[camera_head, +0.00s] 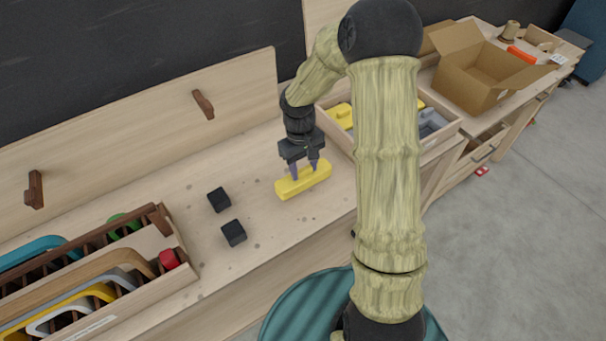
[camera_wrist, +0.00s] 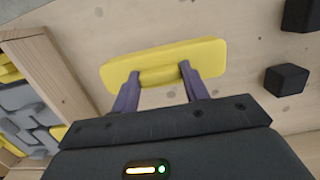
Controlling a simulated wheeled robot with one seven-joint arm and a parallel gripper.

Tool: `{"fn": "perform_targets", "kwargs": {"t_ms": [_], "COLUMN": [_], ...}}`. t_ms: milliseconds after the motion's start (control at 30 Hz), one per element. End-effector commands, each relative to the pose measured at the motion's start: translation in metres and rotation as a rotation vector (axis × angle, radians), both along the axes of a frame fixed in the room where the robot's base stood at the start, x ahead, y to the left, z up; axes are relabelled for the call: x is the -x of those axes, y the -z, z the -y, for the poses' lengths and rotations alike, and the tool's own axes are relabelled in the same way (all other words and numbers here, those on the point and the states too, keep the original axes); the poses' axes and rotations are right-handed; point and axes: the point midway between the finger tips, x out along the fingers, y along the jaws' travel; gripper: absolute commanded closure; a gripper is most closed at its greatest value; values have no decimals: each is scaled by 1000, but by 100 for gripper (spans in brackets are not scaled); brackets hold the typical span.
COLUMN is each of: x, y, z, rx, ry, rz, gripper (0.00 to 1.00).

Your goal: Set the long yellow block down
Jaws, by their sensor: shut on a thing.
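The long yellow block (camera_head: 289,188) is at the middle of the wooden worktop (camera_head: 262,236). My gripper (camera_head: 305,175) points down and is shut on the block near its middle. In the wrist view the yellow block (camera_wrist: 206,54) lies crosswise between my two purple fingers (camera_wrist: 158,84), with its ends sticking out on both sides. The block appears close to the worktop; I cannot tell whether it touches it.
Two black cubes (camera_head: 219,200) (camera_head: 234,233) stand left of the block. A divided wooden tray (camera_head: 85,324) of curved coloured pieces is at lower left. A wooden bin (camera_head: 436,139) with yellow and grey pieces is right, and an open cardboard box (camera_head: 470,91) stands beyond.

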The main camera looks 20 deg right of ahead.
Motion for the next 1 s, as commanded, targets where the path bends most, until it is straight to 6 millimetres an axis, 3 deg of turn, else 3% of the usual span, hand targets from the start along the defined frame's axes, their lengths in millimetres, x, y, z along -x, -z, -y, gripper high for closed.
{"fn": "perform_targets", "kwargs": {"t_ms": [133,400,767,800,900,1000], "x": [1,1,0,0,0,0], "y": [6,37,41,40,40,40], "z": [0,-1,0,0,0,0], "rx": [0,-1,-1,-1,-1,-1], "ry": [-1,-1,0,0,0,0], "rz": [-3,-3,-1,0,-1,-1], "gripper": [81,81,81,49,33,33]}}
